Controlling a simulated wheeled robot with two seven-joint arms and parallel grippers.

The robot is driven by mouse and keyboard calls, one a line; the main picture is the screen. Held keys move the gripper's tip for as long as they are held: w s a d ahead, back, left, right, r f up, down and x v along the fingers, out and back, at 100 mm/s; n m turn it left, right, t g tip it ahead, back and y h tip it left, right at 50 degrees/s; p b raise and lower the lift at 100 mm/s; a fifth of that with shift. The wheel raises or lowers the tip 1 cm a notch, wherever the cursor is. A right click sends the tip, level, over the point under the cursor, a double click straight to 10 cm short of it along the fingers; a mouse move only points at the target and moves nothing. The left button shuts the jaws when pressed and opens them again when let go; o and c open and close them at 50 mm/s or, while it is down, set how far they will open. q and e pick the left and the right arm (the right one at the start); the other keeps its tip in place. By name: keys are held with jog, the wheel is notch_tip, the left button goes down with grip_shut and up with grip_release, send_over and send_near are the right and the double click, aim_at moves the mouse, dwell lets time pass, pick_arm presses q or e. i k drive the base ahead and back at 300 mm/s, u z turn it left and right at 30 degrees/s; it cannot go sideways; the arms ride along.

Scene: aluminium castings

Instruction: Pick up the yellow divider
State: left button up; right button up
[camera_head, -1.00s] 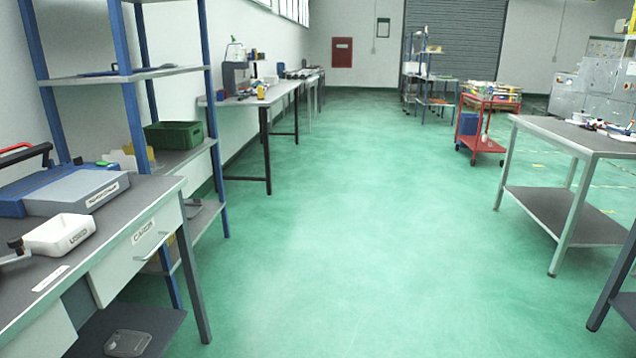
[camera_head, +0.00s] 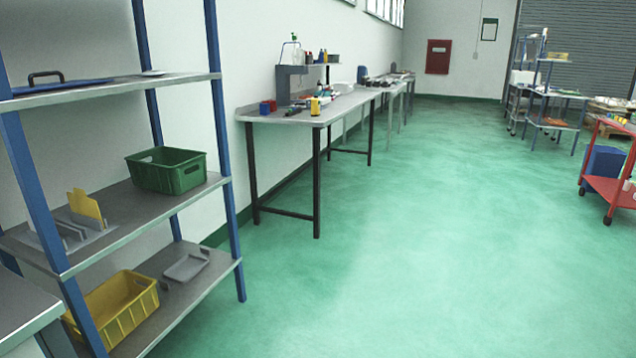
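The yellow divider (camera_head: 86,208) stands upright on the middle shelf of the blue-post shelf unit at the left. It appears to sit in a grey holder (camera_head: 80,236) beside grey upright plates (camera_head: 62,232). It is a flat panel with a slanted top edge. Neither of my grippers shows in the head view.
A green crate (camera_head: 168,171) sits right of the divider on the same shelf (camera_head: 130,222). A yellow crate (camera_head: 115,308) is on the shelf below. A table corner (camera_head: 22,308) juts in at lower left. The green floor (camera_head: 400,260) to the right is clear.

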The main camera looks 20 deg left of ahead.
aim_at(78, 201)
jog(key=u, duration=0.45)
jog(key=i, duration=2)
jog(key=u, duration=0.95)
